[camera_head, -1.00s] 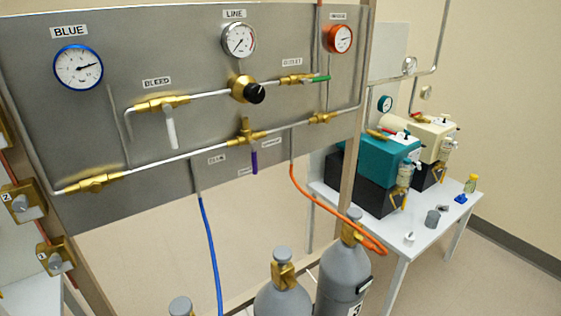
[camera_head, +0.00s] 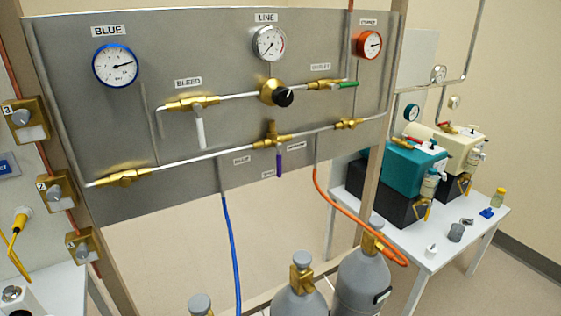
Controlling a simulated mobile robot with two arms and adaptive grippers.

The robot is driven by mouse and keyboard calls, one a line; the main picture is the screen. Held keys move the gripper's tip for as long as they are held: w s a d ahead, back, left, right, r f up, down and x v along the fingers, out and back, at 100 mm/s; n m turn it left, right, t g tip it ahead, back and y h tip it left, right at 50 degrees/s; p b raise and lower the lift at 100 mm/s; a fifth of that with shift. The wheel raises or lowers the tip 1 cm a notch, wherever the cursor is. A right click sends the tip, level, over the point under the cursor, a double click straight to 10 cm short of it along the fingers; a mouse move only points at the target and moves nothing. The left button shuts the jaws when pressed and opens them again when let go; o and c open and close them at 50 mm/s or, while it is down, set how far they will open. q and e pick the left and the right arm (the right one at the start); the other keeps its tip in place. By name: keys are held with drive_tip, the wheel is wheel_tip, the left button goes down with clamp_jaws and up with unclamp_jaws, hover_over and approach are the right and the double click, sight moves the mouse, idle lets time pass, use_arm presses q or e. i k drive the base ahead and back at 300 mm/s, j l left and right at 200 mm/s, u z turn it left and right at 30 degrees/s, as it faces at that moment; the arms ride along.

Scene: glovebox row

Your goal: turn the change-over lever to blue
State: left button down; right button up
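The change-over lever (camera_head: 279,164) is purple and hangs straight down from a brass valve (camera_head: 271,136) on the lower pipe of the grey panel (camera_head: 120,70). Small labels sit on either side of it, one at its left (camera_head: 242,160) and one at its right; their print is too small to read surely. The blue-rimmed gauge (camera_head: 115,66) under the BLUE label is at the upper left. The orange-rimmed gauge (camera_head: 369,45) is at the upper right. A blue hose (camera_head: 231,245) and an orange hose (camera_head: 335,205) leave the lower pipe. Neither gripper shows.
The white bleed lever (camera_head: 200,132) and green outlet lever (camera_head: 348,85) are on the upper pipe, with a black knob (camera_head: 283,97) between them. Grey cylinders (camera_head: 362,280) stand below the panel. A white table (camera_head: 430,250) with pumps is at the right.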

sight(279, 146)
drive_tip(key=u, duration=0.55)
drive_tip(key=i+l+u, duration=0.1)
drive_tip(key=l+u, duration=1.15)
drive_tip(key=l, duration=0.1)
